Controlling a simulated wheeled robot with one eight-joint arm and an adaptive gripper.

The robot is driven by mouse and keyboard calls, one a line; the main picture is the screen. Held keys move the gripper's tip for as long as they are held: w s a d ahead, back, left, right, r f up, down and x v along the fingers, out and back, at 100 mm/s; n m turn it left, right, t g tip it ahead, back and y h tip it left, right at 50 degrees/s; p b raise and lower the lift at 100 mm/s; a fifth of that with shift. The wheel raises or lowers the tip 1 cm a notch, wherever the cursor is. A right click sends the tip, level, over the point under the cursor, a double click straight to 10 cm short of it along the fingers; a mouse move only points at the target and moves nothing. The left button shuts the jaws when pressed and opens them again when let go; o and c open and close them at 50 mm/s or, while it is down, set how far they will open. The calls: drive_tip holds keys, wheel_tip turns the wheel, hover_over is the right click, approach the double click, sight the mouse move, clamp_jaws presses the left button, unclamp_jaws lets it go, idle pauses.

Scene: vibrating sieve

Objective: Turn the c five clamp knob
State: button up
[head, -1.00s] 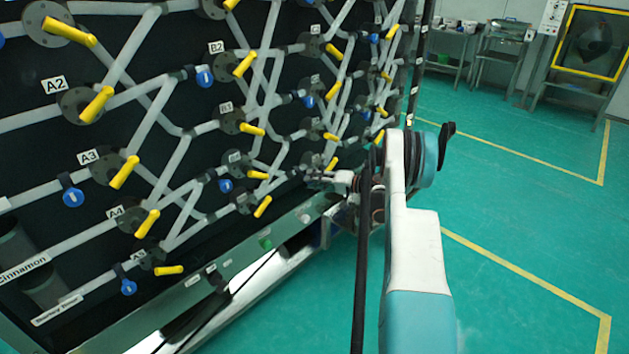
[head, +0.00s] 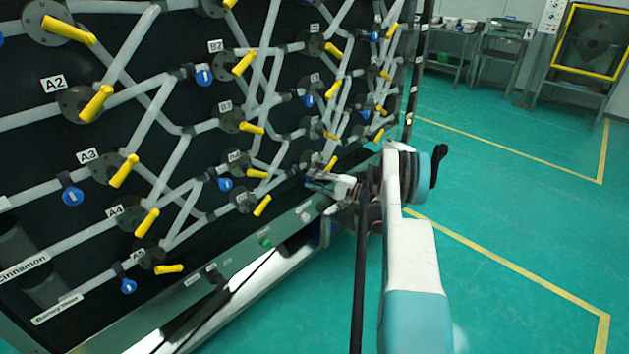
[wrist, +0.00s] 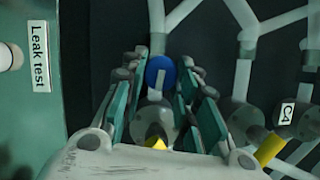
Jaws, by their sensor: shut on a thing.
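In the wrist view, a round blue clamp knob (wrist: 160,75) with a pale bar across it sits between the fingers of my gripper (wrist: 160,76). The teal finger pads flank it on both sides, and the jaws are closed on it. A yellow valve handle (wrist: 155,143) shows partly below it, cut off by my gripper body. The C4 label (wrist: 287,112) is readable to the right; no C5 label is readable. In the head view, my gripper (head: 314,180) is at the panel's low right part, and the knob cannot be made out there.
The black pipe panel (head: 75,233) carries grey pipes, yellow handles and other blue knobs close to my gripper. A metal ledge (head: 240,262) runs below it. A "Leak test" label (wrist: 39,57) shows at the left in the wrist view. Green floor (head: 500,230) at the right is clear.

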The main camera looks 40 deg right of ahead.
idle(0.3)
drive_tip(key=o, duration=1.1)
drive_tip(key=shift+c, duration=0.2)
drive_tip(key=r+v, duration=0.1)
drive_tip(key=v, duration=1.1)
drive_tip(key=shift+f, duration=0.5)
